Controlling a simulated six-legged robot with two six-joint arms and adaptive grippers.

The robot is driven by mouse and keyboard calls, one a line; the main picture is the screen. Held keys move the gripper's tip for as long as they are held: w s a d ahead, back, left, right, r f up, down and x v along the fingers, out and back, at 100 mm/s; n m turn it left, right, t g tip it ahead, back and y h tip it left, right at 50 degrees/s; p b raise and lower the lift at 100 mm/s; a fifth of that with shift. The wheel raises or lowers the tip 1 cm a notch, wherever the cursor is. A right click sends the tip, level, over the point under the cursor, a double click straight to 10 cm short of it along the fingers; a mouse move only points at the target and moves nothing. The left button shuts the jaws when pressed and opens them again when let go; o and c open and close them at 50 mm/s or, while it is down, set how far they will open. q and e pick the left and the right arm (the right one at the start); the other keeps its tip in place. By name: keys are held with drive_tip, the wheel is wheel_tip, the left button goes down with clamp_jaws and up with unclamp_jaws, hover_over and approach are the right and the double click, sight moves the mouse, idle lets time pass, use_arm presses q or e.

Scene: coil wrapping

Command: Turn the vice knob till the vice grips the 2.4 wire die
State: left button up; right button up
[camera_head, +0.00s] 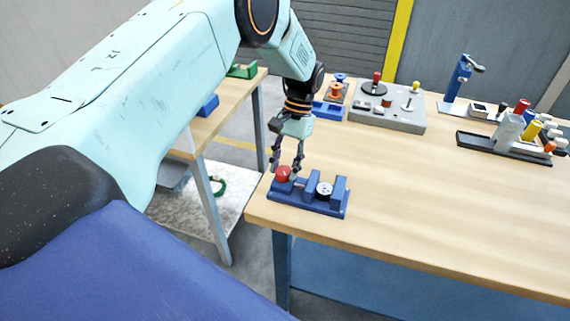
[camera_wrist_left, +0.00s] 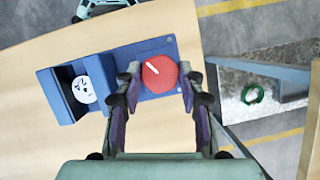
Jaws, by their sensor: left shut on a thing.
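The blue vice (camera_head: 308,203) sits at the near left corner of the wooden table. Its red knob (camera_head: 283,173) is at the left end and also shows in the left wrist view (camera_wrist_left: 160,74), with a white pointer line toward the upper left. The white wire die (camera_head: 324,188) sits between the vice's jaws; in the left wrist view the die (camera_wrist_left: 84,89) shows a partly readable mark. My left gripper (camera_head: 286,168) reaches down over the knob, its fingers on either side of it, shut on it. My right gripper is not in view.
A grey panel (camera_head: 388,118) with spools and posts stands behind the vice. Further right are a blue hand press (camera_head: 457,85) and a dark tray (camera_head: 503,149) of coloured rolls. A lower side table (camera_head: 229,100) stands at left across a gap. The table's middle is clear.

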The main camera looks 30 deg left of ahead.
use_arm(q)
drive_tip(key=shift+s+f, duration=0.2)
drive_tip(key=shift+s, duration=0.05)
drive_tip(key=o, duration=0.9)
drive_tip(key=shift+w+r, duration=0.1)
drive_tip(key=shift+w+r, duration=0.1)
drive_tip(key=v, duration=1.1)
drive_tip(key=shift+w+r, duration=0.2)
drive_tip(key=shift+r, duration=0.15)
